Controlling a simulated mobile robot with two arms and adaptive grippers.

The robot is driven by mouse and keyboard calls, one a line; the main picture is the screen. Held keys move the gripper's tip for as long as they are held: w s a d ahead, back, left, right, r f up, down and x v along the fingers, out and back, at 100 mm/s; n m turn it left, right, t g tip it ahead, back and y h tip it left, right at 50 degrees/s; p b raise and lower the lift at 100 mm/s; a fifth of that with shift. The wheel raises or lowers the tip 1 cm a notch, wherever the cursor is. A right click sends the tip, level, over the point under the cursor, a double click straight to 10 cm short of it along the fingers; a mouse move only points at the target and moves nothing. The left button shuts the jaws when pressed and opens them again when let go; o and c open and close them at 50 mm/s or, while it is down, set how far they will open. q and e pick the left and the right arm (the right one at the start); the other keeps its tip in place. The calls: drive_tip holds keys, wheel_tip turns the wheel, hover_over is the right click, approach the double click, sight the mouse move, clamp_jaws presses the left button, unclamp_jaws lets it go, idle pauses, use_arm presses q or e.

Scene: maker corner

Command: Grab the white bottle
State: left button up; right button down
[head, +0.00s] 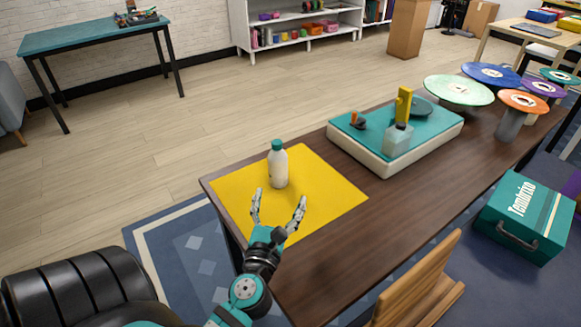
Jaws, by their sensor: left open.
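A white bottle (278,168) with a green cap stands upright on a yellow mat (331,195) at the near-left end of the dark wooden table. My left gripper (278,207) is open and empty over the front part of the mat. Its two fingers are spread, and in the picture they lie just below the bottle's base, pointing toward it. The bottle shows above and between the fingertips, and no finger appears to touch it. My right gripper is not in the head view.
Round discs on stands, including a pale green one (459,90), fill the table's far end. A wooden chair back (420,284) and teal case (525,217) are at right.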

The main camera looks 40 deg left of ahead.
sight(277, 166)
use_arm(q)
drive_tip(key=a+f+n+g, duration=0.1)
drive_tip(key=a+f+n+y, duration=0.1)
drive_tip(key=n, duration=0.1)
drive_tip(key=shift+s+a+f+g, duration=0.1)
drive_tip(key=shift+a+f+g, duration=0.2)
drive_tip(key=shift+g, duration=0.1)
drive_tip(key=shift+n+y, duration=0.3)
drive_tip(key=shift+y, duration=0.1)
drive_tip(key=p+x, duration=0.1)
drive_tip(key=x, duration=0.3)
drive_tip(key=shift+a+r, duration=0.15)
drive_tip(key=x, duration=0.6)
drive_tip(key=shift+w+a+f, duration=0.2)
drive_tip(key=shift+w, duration=0.05)
drive_tip(key=shift+w+a, duration=0.3)
drive_tip(key=shift+w, duration=0.15)
drive_tip(key=shift+w+a, duration=0.2)
drive_tip(key=shift+w, duration=0.05)
drive_tip(key=x, duration=0.4)
drive_tip(key=shift+w+a+f, duration=0.1)
drive_tip(key=shift+w, duration=0.15)
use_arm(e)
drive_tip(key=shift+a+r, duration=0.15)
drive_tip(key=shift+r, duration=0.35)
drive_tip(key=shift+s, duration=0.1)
